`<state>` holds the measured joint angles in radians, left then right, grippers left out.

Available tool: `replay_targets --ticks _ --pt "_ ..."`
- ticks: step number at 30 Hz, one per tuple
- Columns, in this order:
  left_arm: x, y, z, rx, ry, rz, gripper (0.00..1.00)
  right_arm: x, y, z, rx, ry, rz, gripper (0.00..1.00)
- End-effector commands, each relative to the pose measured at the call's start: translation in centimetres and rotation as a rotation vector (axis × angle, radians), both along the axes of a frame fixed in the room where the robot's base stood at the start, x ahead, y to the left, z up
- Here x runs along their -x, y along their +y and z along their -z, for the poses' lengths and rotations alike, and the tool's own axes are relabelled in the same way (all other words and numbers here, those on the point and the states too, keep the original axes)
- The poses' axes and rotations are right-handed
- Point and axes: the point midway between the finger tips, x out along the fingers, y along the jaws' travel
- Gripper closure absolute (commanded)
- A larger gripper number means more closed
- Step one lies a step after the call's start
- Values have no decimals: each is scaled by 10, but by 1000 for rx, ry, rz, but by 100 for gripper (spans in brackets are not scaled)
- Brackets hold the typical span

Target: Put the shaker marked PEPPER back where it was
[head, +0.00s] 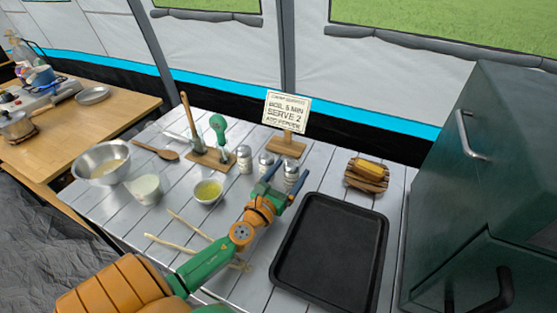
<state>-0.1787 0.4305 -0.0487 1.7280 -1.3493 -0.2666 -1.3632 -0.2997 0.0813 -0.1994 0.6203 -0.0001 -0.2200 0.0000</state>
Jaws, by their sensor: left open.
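Three small shakers with metal tops stand in a row on the grey slatted table: a left one (244,158), a middle one (266,162) and a right one (291,172). Their labels are too small to read, so I cannot tell which is marked PEPPER. My left gripper (287,177) is open, its two blue fingers pointing toward the right shaker, which shows between the fingertips. I cannot tell whether they touch it. The lower part of the middle shaker is partly hidden by a finger. My right gripper is not in view.
A black tray (331,255) lies right of my left arm. A sign (287,108) stands behind the shakers. A bowl of yellow liquid (208,191), a white cup (146,188), a metal bowl (101,164) and a utensil stand (212,159) are left. A green cabinet (490,170) stands right.

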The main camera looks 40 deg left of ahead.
Motion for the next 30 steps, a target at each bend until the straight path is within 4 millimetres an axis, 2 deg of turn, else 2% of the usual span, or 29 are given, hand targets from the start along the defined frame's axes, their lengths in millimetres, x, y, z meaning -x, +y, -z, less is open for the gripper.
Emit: replay_targets --ticks 9,15,20,30 --pt "67 -10 4 1 3 -1 16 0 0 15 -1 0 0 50" --pt "95 -15 3 1 1 0 16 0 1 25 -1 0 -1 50" --pt "103 -16 0 0 -1 -1 16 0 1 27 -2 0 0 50" --pt "104 -16 -1 0 -1 -1 16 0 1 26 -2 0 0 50"
